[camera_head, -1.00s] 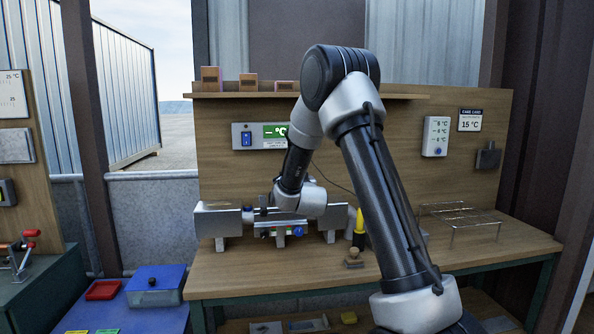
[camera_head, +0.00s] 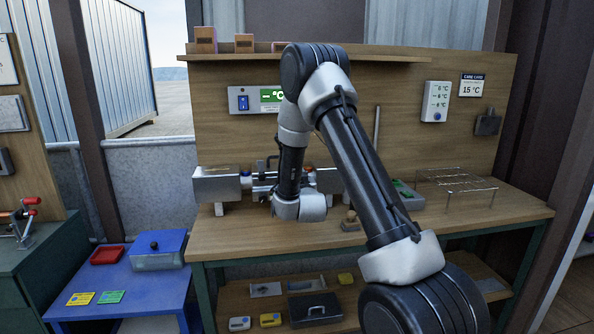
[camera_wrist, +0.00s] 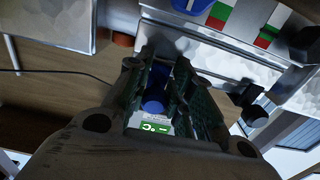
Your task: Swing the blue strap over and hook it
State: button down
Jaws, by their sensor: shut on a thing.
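My gripper (camera_wrist: 165,72) fills the middle of the wrist view, its two dark ridged fingers close around a blue piece (camera_wrist: 154,92). This blue piece looks like the strap, but most of it is hidden between the fingers. A metal fixture (camera_wrist: 235,55) with green, white and red marks lies just beyond the fingertips. In the head view the metal fixture (camera_head: 216,185) stands on the bench, and my wrist hides its middle. A small blue part (camera_head: 246,174) shows on it. My fingers are not clear in the head view, and no hook can be made out.
The wooden bench (camera_head: 225,238) carries a wire rack (camera_head: 456,186) at right and a small brown block (camera_head: 350,222). A panel with a green display (camera_head: 258,98) is on the board behind. A blue table (camera_head: 75,291) with a lidded blue box (camera_head: 158,250) stands at left.

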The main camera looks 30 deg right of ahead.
jog(key=shift+w+f, duration=0.1)
jog(key=shift+f, duration=0.35)
jog(key=c, duration=1.2)
grip_release()
jog(key=shift+w+f, duration=0.1)
jog(key=shift+c, duration=0.2)
jog(key=v, duration=1.2)
